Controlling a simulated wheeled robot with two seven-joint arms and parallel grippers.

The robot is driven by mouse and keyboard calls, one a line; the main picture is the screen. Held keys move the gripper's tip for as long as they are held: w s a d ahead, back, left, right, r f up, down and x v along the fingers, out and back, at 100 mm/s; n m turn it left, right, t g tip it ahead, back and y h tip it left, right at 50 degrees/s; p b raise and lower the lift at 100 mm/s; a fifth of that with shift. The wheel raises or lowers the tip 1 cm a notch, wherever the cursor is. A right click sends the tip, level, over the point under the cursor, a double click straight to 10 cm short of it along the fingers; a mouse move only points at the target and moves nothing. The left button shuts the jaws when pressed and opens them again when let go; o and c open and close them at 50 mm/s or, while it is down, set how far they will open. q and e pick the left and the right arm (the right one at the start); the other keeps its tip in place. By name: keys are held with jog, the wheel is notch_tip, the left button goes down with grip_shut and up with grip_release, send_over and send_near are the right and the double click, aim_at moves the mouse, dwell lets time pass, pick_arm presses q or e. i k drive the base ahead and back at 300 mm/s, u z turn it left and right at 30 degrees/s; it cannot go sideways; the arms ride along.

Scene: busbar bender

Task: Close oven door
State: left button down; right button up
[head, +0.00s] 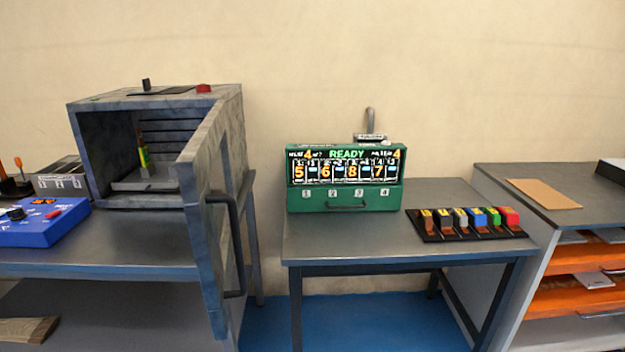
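The oven (222,120) is a grey box on the left table, with its front open. Its door (203,215) is hinged on the oven's right side and stands wide open, swung out toward me past the table's front edge. A dark bar handle (236,245) is on the door's right face. Inside the oven, a small upright piece with yellow, green and red colours (143,152) stands on a grey block, in front of ribbed back walls. Neither of my grippers is in view.
A green box with a READY display (345,178) and a rack of coloured blocks (468,223) stand on the middle table. A blue control box (42,228) sits left of the oven. A shelf unit (570,250) is at right. Blue floor (370,325) shows between the tables.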

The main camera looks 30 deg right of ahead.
aim_at(214, 258)
jog(key=z, duration=0.55)
jog(key=i, duration=1)
